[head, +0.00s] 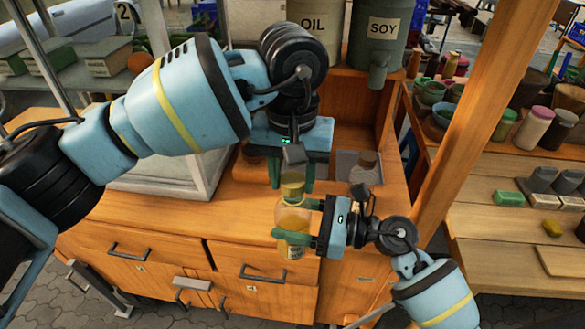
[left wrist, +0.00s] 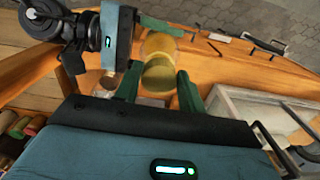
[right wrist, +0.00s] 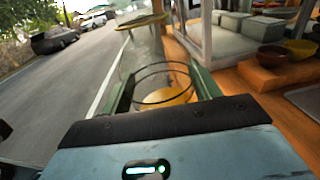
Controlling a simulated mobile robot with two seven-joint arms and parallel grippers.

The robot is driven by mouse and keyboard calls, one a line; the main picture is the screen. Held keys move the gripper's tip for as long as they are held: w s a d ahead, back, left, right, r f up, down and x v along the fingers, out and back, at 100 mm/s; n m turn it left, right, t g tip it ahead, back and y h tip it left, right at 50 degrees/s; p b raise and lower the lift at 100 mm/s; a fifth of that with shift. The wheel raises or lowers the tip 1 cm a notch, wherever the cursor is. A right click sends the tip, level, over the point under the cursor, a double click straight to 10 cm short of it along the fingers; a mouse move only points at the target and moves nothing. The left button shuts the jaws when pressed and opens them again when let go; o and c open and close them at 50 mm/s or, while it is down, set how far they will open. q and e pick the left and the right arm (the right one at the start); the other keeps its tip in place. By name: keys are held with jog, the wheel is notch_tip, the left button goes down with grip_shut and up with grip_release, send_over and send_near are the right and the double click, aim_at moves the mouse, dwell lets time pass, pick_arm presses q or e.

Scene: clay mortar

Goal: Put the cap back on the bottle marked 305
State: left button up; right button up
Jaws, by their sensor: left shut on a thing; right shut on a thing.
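The bottle (head: 291,219) is clear, with yellow liquid and a small label too small to read. My right gripper (head: 296,221) is shut around its body and holds it roughly upright in front of the counter. The bottle also shows between the fingers in the right wrist view (right wrist: 160,82). A yellowish cap (head: 292,189) is at the bottle's top, under my left gripper (head: 290,178), which points down from above and is shut on it. The cap shows between the left fingers in the left wrist view (left wrist: 158,78). I cannot tell whether cap and neck touch.
OIL (head: 313,28) and SOY (head: 379,35) containers stand at the back. A wooden post (head: 480,115) rises at the right. Drawers (head: 262,290) lie below the counter.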

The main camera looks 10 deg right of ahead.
pick_arm(q)
jog(key=shift+f, duration=0.55)
dwell(0.6)
pick_arm(e)
grip_shut()
pick_arm(q)
jog(key=m, duration=0.4)
jog(key=shift+m, duration=0.3)
jog(key=m, duration=0.5)
jog(key=shift+w+a, duration=0.1)
jog(key=shift+w, duration=0.05)
jog(key=o, duration=0.9)
jog(key=shift+o, duration=0.2)
jog(key=shift+r, duration=2.2)
